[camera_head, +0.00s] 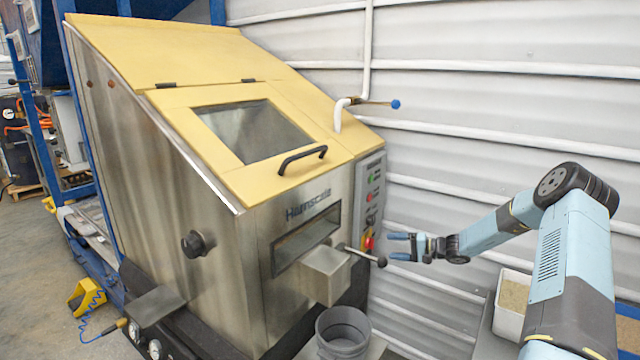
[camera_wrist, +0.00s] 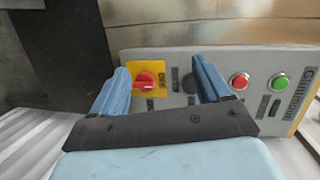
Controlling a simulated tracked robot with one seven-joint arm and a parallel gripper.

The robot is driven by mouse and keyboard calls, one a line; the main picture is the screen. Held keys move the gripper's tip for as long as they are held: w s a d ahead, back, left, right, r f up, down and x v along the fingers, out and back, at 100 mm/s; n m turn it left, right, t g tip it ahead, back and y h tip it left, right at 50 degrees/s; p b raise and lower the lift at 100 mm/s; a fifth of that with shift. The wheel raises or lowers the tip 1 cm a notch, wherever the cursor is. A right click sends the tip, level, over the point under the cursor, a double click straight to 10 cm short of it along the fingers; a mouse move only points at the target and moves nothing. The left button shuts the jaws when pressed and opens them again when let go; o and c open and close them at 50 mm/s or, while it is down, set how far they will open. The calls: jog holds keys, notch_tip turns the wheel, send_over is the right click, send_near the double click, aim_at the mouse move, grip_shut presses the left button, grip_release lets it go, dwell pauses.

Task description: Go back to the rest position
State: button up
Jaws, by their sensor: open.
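My gripper (camera_head: 389,246) is at the end of my blue arm, to the right of the hopper machine's control panel in the head view. Its two blue fingers are apart, with nothing between them. In the wrist view my gripper (camera_wrist: 160,80) also shows open, with the panel beyond it. The red rotary switch on its yellow plate (camera_wrist: 146,80) appears between the fingers, nearer the left one. I cannot tell whether a finger touches the panel.
The steel hopper (camera_head: 160,170) has a closed yellow lid (camera_head: 185,55). A black-knobbed lever (camera_head: 381,261) sticks out near my gripper. A grey bucket (camera_head: 343,335) stands below the chute (camera_head: 326,272). A white bin (camera_head: 508,320) of substrate is below my arm. The corrugated wall (camera_head: 480,110) is behind.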

jog(key=s+a+r+n+g+h, duration=0.25)
jog(key=s+a+r+h, duration=0.2)
jog(key=s+r, duration=0.7)
jog(key=s+a+r+n+g+h, duration=0.25)
jog(key=s+a+r+h, duration=0.2)
jog(key=s+r, duration=0.75)
jog(key=s+d+r+t+h, duration=0.1)
jog(key=s+r, duration=0.2)
jog(key=s, duration=0.6)
jog(key=s+d+r+t+h, duration=0.1)
jog(key=s+r, duration=0.3)
jog(key=s, duration=0.6)
jog(key=s+d+r+m+t+h, duration=0.1)
jog(key=s+d+r+t+h, duration=0.1)
jog(key=s, duration=0.7)
notch_tip(320, 180, up, 2)
jog(key=shift+s+r+h, duration=0.2)
jog(key=shift+h, duration=0.5)
jog(key=shift+d, duration=0.1)
jog(key=shift+c, duration=0.4)
